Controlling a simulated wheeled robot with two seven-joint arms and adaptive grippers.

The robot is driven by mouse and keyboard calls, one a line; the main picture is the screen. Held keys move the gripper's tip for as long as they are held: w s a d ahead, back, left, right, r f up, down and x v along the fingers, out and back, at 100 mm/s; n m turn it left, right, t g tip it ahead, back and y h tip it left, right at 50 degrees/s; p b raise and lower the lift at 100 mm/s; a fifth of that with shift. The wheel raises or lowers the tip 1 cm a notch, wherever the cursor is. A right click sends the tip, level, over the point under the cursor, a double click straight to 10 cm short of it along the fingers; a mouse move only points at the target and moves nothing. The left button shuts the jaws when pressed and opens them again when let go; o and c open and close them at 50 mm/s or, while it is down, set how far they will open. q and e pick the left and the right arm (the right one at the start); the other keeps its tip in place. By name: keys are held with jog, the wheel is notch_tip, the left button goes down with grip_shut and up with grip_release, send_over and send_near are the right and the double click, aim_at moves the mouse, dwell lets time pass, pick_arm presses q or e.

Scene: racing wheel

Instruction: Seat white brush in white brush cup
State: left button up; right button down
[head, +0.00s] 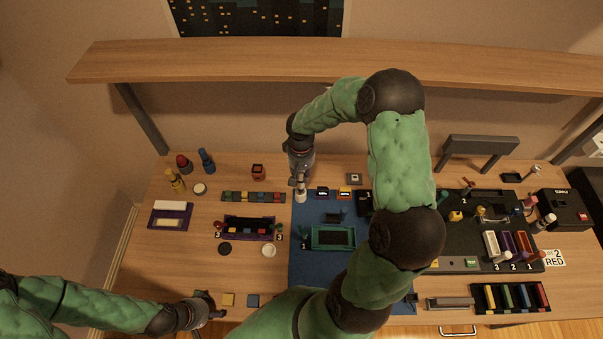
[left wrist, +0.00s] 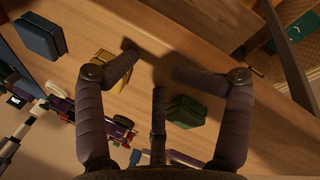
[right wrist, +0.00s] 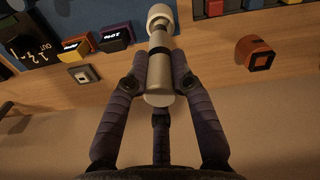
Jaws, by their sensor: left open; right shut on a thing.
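My right gripper (head: 300,178) is shut on the white brush (head: 301,194), at the back left of the blue mat. In the right wrist view the fingers (right wrist: 158,80) close around its pale handle (right wrist: 158,95). A grey collar and a rounded white end (right wrist: 160,16) point away from the palm. I cannot tell whether that end touches anything. I cannot tell for sure which item is the white brush cup. My left gripper (head: 212,311) is open and empty at the front left; a dark green block (left wrist: 185,111) shows between its spread fingers (left wrist: 152,70).
A yellow block (head: 228,299) and a blue-grey block (head: 252,301) lie right of the left gripper. A green tray (head: 315,237) is on the blue mat (head: 312,271). A shelf (head: 250,58) spans the back. My right arm hides part of the table.

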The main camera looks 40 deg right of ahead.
aim_at(303, 186)
pick_arm(q)
jog(key=shift+o, duration=0.5)
jog(key=shift+d+f+b, duration=0.1)
jog(key=shift+f+b, duration=0.95)
jog(key=shift+f, duration=0.1)
pick_arm(e)
jog(key=shift+s+d+f, duration=0.1)
jog(key=shift+d+f, duration=0.05)
jog(key=shift+f, duration=1.25)
